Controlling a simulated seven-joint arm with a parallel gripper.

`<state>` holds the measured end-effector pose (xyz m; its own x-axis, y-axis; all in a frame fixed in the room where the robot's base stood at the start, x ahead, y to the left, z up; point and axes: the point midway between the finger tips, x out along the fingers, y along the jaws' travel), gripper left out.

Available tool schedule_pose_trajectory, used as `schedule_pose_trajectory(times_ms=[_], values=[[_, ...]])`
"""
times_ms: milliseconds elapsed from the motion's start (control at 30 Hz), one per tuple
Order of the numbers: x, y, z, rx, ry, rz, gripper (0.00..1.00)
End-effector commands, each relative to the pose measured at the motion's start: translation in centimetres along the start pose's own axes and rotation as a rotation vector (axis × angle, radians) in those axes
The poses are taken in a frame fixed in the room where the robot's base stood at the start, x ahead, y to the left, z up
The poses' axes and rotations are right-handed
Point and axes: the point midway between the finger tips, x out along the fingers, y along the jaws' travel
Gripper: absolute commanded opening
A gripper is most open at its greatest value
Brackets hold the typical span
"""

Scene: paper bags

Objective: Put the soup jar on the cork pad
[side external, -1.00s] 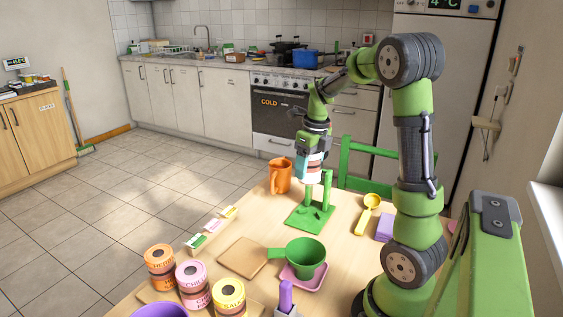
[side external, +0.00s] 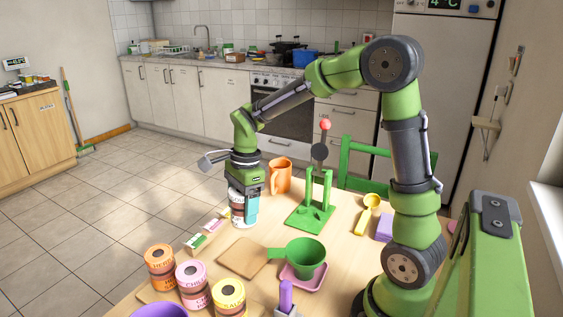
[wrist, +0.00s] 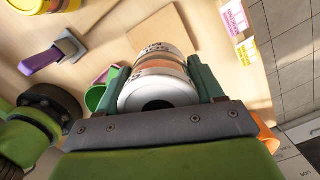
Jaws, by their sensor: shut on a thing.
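My gripper (side external: 247,208) is shut on a jar with white and orange-brown bands (side external: 237,207). The jar hangs upright past the far edge of the cork pad, and its lettering is too small to read for sure. In the wrist view the jar (wrist: 158,85) sits between both fingers. The cork pad (side external: 243,257) is a bare tan square lying flat on the table. It also shows in the wrist view (wrist: 160,28), beyond the jar.
A green cup (side external: 306,258) on a pink tray has its handle over the pad's right edge. Small cards (side external: 195,243) stand left of the pad. Banded jars (side external: 193,285) stand at the front left. An orange mug (side external: 280,176) and green stand (side external: 312,213) are behind.

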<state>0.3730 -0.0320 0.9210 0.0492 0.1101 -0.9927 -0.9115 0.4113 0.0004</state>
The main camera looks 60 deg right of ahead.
Motion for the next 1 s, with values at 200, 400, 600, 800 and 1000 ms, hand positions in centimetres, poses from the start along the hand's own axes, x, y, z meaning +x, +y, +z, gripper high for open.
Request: schedule_pose_trajectory(times_ms=[200,400,600,800,1000], values=[[0.6,-0.1,0.3,-0.144,0.001,0.017,0.25],[4.2,0.0,-0.2,-0.155,0.001,0.023,0.25],[6.4,-0.1,-0.5,-0.154,0.001,0.019,0.25],[9.1,-0.1,-0.8,-0.153,0.000,0.020,0.25],[10.1,-0.1,-0.9,-0.153,0.000,0.017,0.25]])
